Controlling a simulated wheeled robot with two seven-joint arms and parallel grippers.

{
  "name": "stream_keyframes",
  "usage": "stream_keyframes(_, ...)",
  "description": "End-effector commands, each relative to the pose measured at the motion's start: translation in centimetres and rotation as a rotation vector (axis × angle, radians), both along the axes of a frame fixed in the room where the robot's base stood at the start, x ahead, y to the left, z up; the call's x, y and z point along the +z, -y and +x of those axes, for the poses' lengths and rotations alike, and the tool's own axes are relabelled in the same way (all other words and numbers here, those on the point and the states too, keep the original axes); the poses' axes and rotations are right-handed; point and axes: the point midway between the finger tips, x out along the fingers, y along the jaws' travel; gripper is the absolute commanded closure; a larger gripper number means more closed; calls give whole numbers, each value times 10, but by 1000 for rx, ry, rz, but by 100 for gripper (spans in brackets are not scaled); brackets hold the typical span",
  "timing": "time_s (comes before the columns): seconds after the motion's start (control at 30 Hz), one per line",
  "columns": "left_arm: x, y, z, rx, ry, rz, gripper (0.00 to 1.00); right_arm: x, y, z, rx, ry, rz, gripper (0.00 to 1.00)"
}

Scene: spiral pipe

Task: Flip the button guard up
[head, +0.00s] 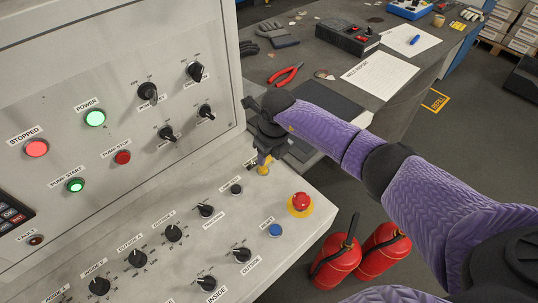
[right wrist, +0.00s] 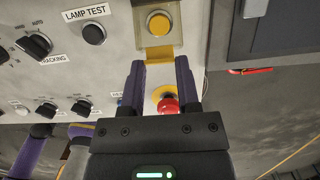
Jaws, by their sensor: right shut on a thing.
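The flap's exact angle is hard to tell. My left gripper is not in view.
A red emergency button (head: 300,202) on a yellow base and a blue button (head: 274,230) are near the gripper. The lamp test button (head: 236,189) is beside it. Red extinguishers (head: 336,260) stand below the console. A workbench (head: 320,62) with tools is behind.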

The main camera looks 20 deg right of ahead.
Motion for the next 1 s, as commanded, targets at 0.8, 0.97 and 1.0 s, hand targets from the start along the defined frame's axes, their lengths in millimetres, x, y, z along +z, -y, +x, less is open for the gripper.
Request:
stream_keyframes(0.8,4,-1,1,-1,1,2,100,9,0,-1,1,2,0,24)
stream_keyframes(0.97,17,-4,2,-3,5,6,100,51,3,-6,1,7,-1,24)
stream_keyframes(1.0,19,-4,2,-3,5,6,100,60,4,-8,1,6,-1,24)
